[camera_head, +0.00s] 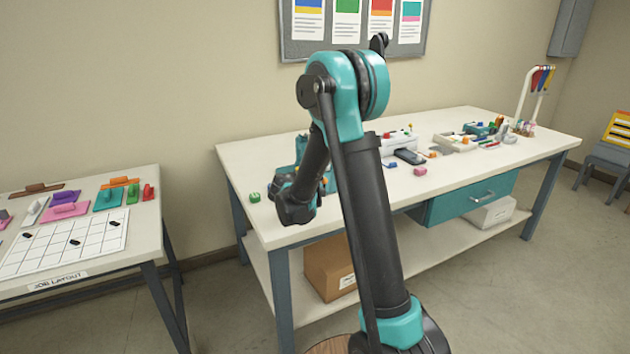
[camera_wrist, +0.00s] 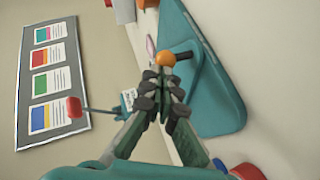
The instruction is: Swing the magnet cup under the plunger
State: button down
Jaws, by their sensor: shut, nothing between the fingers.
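In the wrist view my gripper (camera_wrist: 160,84) has its dark fingertips together, with nothing seen between them. Just beyond the tips is an orange ball-shaped knob (camera_wrist: 166,58) beside a short dark rod, against a teal machine body (camera_wrist: 212,95). The tips look close to the knob; I cannot tell whether they touch it. A thin lever ends in a red knob (camera_wrist: 75,107) at the left. I cannot make out the magnet cup or the plunger. In the head view the teal machine (camera_head: 301,147) stands on the long table, largely hidden behind my arm, as are my fingers.
The long white table (camera_head: 470,180) carries a green block (camera_head: 254,197), a dark phone-like device (camera_head: 409,156) and small coloured pieces. Red and blue round parts lie low in the wrist view (camera_wrist: 247,171). A second table (camera_head: 145,235) stands left, across a floor gap.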

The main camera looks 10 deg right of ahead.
jog(key=shift+d+n+t+y, duration=1)
jog(key=shift+d+n+y, duration=0.8)
jog(key=shift+d+y, duration=0.25)
jog(key=shift+w+d, duration=0.25)
jog(key=shift+d, duration=0.35)
jog(key=shift+w+d, duration=0.25)
jog(key=shift+d, duration=0.35)
jog(key=shift+w+d, duration=0.65)
jog(key=shift+d, duration=0.35)
jog(key=shift+w+d, duration=0.1)
jog(key=shift+d, duration=0.05)
